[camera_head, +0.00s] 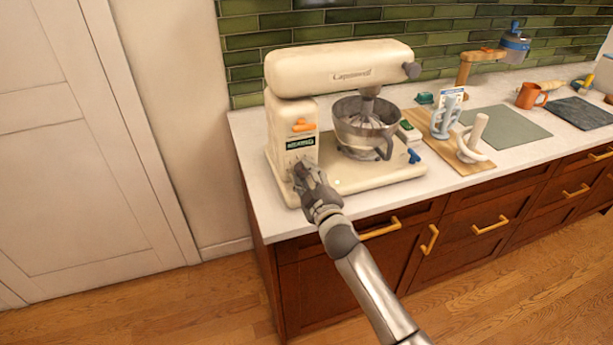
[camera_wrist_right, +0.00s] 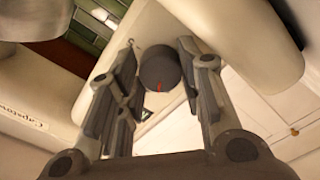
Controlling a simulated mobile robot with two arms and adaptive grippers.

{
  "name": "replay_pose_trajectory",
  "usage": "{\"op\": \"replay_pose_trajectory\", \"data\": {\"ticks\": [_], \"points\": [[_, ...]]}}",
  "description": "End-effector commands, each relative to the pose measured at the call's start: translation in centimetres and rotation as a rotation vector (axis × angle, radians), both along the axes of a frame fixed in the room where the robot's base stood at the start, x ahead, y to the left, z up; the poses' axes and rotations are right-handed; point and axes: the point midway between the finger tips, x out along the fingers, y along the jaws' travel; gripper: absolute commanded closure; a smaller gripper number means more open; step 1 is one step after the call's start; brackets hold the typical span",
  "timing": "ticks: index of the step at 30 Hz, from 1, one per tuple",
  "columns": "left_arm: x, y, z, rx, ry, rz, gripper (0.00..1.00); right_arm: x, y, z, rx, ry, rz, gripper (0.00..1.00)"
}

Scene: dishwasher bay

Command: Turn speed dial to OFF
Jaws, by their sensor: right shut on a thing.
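A cream stand mixer (camera_head: 335,68) stands on the white counter, with a steel bowl (camera_head: 362,118) under its head. My right gripper (camera_head: 306,176) is at the lower front of the mixer's column, just below a dark label (camera_head: 300,144), and hides the dial in the head view. In the right wrist view the speed dial (camera_wrist_right: 160,70) is a dark grey round knob with a short red mark on its face. It sits between my two fingers, and the gripper is shut on it. I cannot read the dial's setting. My left gripper is out of view.
A wooden board (camera_head: 437,148) with white utensils lies to the right. Wooden drawers with brass handles (camera_head: 491,224) are below the counter.

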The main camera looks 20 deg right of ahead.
Motion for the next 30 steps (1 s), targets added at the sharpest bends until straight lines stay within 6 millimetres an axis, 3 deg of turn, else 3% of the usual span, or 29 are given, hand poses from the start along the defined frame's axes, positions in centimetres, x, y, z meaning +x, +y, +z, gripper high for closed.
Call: {"op": "replay_pose_trajectory", "data": {"ticks": [21,30], "points": [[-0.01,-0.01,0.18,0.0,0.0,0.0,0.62,-0.01,-0.04,0.12,-0.678,-0.023,0.001,0.89],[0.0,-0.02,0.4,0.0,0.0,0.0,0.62,0.0,-0.04,0.17,-0.893,-0.03,0.0,0.89]]}}
